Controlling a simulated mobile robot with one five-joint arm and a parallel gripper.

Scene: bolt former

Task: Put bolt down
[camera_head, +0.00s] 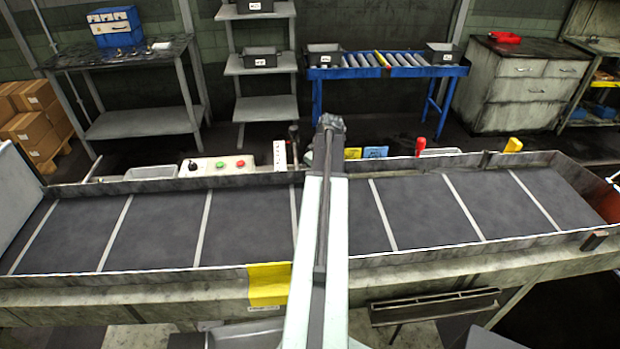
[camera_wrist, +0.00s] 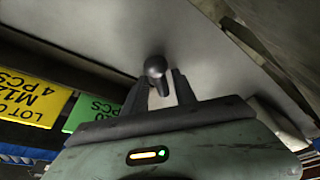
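In the wrist view, a dark bolt (camera_wrist: 156,67) with a rounded head and short shank sits between the tips of my gripper's two dark fingers (camera_wrist: 160,76). The fingertips are close against the sides of the head, and the shank points back toward the camera. A plain grey surface fills the background behind the bolt; its distance from the bolt is hard to judge. In the head view my arm reaches straight ahead across the conveyor, and the fingers and bolt cannot be made out there.
A dark conveyor trough (camera_head: 150,230) runs across the head view. Beyond it are a button box (camera_head: 217,166), a blue roller stand (camera_head: 385,72) with bins, and a drawer cabinet (camera_head: 520,85). A yellow label (camera_wrist: 38,97) and green label (camera_wrist: 88,112) show in the wrist view.

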